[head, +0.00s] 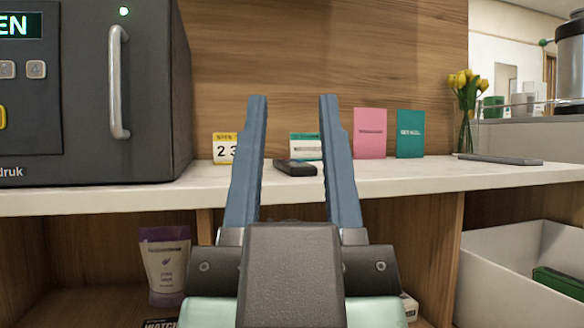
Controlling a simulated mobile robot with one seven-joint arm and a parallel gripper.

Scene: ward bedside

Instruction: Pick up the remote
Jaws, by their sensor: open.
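A small dark flat object (295,167), which looks like the remote, lies on the white counter (400,182). It shows between my gripper's fingers in the head view, with nothing covering most of it. My gripper (292,98) is open and empty, with two blue fingers pointing up and forward. The fingers appear to be in front of the counter, nearer the camera than the dark object and apart from it; the exact distance cannot be told.
A dark safe-like box (90,100) stands left on the counter. A grey flat slab (500,159) and tulips (466,110) are at right. Shelves lie below.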

